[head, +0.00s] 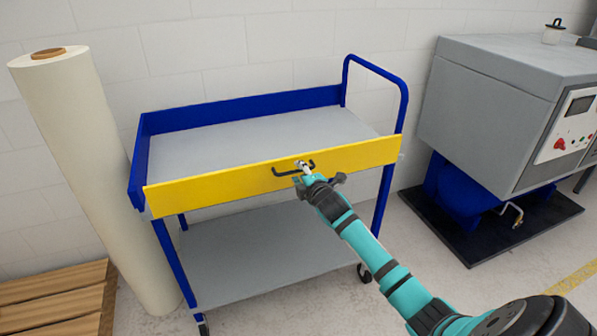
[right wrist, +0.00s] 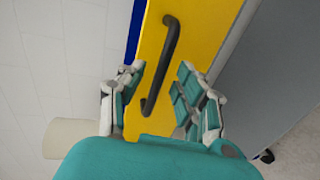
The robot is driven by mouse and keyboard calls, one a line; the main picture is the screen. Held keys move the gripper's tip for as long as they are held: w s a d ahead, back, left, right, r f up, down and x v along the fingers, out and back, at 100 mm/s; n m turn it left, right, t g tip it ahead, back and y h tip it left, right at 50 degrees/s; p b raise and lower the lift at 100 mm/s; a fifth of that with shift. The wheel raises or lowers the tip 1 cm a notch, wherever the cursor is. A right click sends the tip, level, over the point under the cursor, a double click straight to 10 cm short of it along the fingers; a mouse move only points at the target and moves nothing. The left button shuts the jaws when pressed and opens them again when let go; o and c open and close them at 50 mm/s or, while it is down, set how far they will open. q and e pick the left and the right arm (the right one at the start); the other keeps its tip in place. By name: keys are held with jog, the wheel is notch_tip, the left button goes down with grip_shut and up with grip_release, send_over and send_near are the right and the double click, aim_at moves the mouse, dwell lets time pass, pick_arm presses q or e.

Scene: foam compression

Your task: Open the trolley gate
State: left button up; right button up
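The trolley (head: 262,122) has a blue frame and grey shelves, and stands against the wall. Its yellow gate (head: 215,187) stands upright along the front of the top shelf, with a black bar handle (head: 284,172) near its middle. My right gripper (head: 303,172) is at the handle. In the right wrist view the gripper (right wrist: 160,97) is open, its fingers to either side of the lower part of the handle (right wrist: 171,50), with gaps between fingers and bar. The yellow gate (right wrist: 205,30) fills the space behind. My left gripper is not in view.
A grey machine (head: 490,110) on a black base (head: 470,225) stands to the right. The trolley's top shelf is empty. Clear floor lies between trolley and machine.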

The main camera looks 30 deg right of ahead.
jog(key=shift+x, duration=1.05)
grip_shut()
